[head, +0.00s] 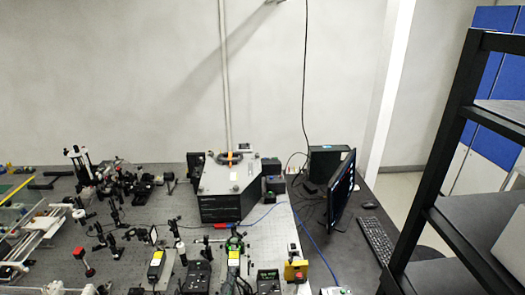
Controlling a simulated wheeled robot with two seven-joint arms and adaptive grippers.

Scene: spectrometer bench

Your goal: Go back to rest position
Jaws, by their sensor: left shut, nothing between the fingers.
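I look down on a grey perforated optical bench (150,222) crowded with small mounts. My left gripper is hard to make out among the dark parts on the bench, and it appears shut with nothing held. My right gripper does not show. No held object can be seen.
A large grey-and-black instrument (226,190) stands at the back of the bench. To its right are a monitor (341,188) and a keyboard (376,242). A black shelf rack (445,150) fills the right side. Black boxes with yellow labels (156,265) stand at the front. Open space lies above the bench.

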